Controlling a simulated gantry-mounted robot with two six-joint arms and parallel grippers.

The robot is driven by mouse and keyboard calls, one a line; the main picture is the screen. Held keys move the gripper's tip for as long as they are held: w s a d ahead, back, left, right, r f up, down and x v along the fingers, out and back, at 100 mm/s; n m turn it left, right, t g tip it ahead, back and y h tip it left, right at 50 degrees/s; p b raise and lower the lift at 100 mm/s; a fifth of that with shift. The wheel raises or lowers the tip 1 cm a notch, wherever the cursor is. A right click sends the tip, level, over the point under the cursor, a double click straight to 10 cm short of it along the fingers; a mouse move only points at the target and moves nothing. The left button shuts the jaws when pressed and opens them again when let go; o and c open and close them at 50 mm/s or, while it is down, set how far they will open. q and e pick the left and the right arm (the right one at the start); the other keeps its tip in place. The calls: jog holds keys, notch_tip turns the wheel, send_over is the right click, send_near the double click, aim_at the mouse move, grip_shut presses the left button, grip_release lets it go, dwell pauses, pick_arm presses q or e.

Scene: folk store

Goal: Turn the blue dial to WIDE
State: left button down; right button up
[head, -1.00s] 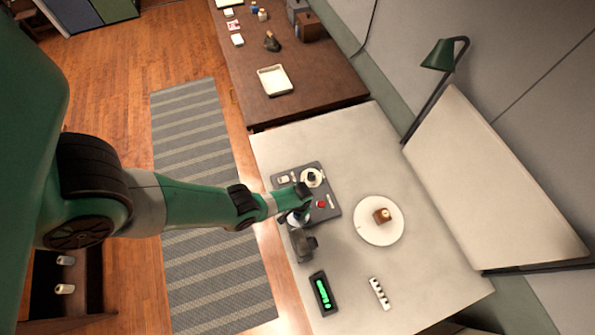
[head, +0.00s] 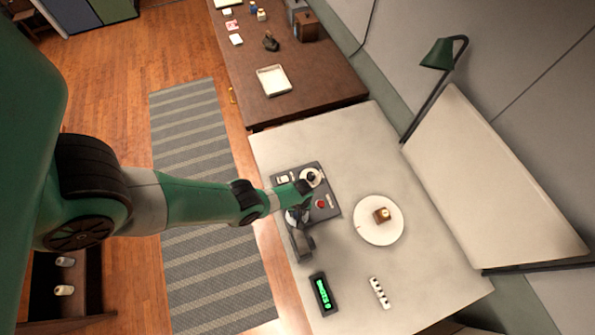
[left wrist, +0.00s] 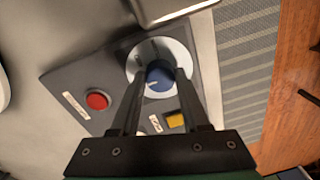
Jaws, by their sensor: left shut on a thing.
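The blue dial (left wrist: 160,76) sits on a round white plate (left wrist: 143,57) on the grey control panel (left wrist: 70,78) in the left wrist view. A light mark shows on the dial; no WIDE lettering is readable. My left gripper (left wrist: 159,79) is shut on the dial, one dark finger on each side. In the head view the panel (head: 320,168) lies at the left edge of the pale table, and my left gripper (head: 298,214) is over its lower part, hiding much of the dial. My right gripper is not in view.
A red button (left wrist: 97,101) and a yellow piece (left wrist: 175,120) are near the fingers. A grey device (head: 301,243) stands just below the panel. A display with green marks (head: 323,294) and a white plate with a brown block (head: 378,234) are on the table.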

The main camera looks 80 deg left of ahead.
pick_arm(q)
jog(key=shift+n, duration=0.3)
jog(key=shift+c, duration=1.9)
grip_release()
